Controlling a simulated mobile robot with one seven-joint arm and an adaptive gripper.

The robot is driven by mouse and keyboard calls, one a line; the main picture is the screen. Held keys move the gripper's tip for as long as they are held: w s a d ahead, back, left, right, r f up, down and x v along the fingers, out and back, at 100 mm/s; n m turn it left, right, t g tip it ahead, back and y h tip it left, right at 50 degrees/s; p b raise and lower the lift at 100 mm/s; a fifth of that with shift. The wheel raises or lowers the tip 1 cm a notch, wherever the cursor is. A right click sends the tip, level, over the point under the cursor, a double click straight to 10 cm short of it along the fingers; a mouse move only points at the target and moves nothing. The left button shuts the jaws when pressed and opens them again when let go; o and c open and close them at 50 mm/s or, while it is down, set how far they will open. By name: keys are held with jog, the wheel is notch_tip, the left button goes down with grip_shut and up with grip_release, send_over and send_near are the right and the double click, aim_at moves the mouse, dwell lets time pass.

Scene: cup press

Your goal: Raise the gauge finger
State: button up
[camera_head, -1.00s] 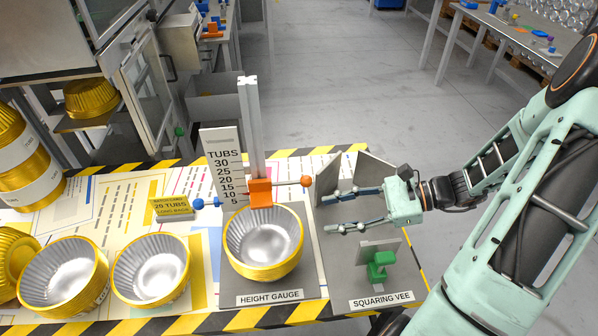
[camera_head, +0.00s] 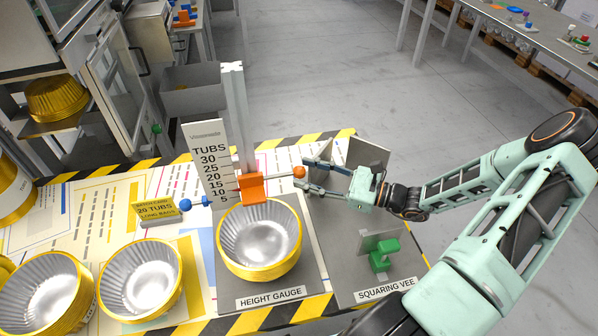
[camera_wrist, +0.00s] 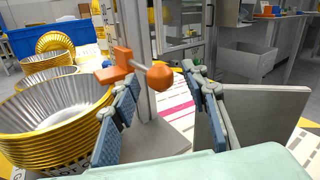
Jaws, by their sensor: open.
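The gauge finger is an orange block (camera_head: 251,188) on the upright grey post of the height gauge, low beside the scale marks near 10. A rod runs right from it to an orange ball knob (camera_head: 300,172). My gripper (camera_head: 311,174) is open at the knob. In the wrist view the orange ball (camera_wrist: 160,77) shows between my two spread blue-padded fingers (camera_wrist: 160,80), with gaps on both sides. A stack of gold-rimmed silver tubs (camera_head: 259,240) stands on the gauge base, below the orange block.
A scale board (camera_head: 207,160) stands left of the post, with a blue ball (camera_head: 186,204) and a yellow batch card (camera_head: 159,211) nearby. The squaring vee's grey plates (camera_head: 367,153) and green clamp (camera_head: 383,256) are close to my arm. More tub stacks (camera_head: 140,279) stand left.

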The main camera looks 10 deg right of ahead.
jog(key=shift+x, duration=1.35)
jog(key=shift+d+r, duration=0.1)
grip_shut()
